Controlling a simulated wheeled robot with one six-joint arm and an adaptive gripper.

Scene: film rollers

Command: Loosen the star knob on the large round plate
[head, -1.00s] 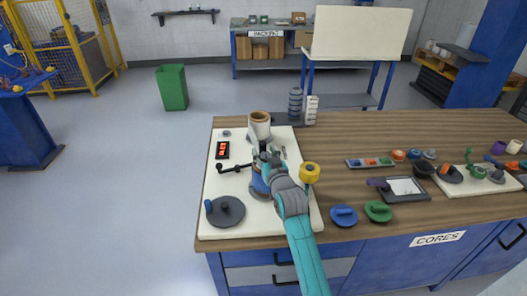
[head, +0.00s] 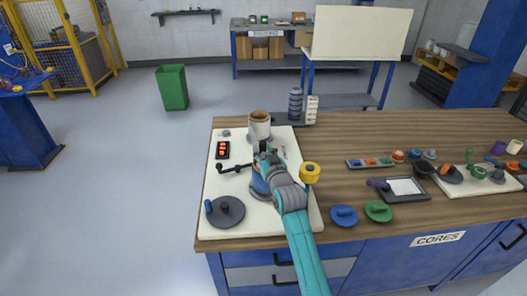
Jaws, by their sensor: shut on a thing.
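My gripper (head: 263,150) is over the back middle of the white board (head: 238,185), just in front of an upright white and brown roller (head: 260,128). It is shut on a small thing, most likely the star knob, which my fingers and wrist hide. The plate around that spot is mostly covered by my arm, so its outline cannot be told. A dark grey round disc (head: 230,217) with a blue handle (head: 209,207) and a dark knob (head: 225,208) lies at the board's front left, apart from my gripper. A blue round part (head: 258,184) shows partly behind my arm.
A black lever (head: 234,168) and a box with a red display (head: 222,150) are left of my gripper. A yellow spool-like part (head: 310,172) stands close to the right of my arm. Blue (head: 344,215) and green (head: 378,211) discs lie farther right on the wooden bench.

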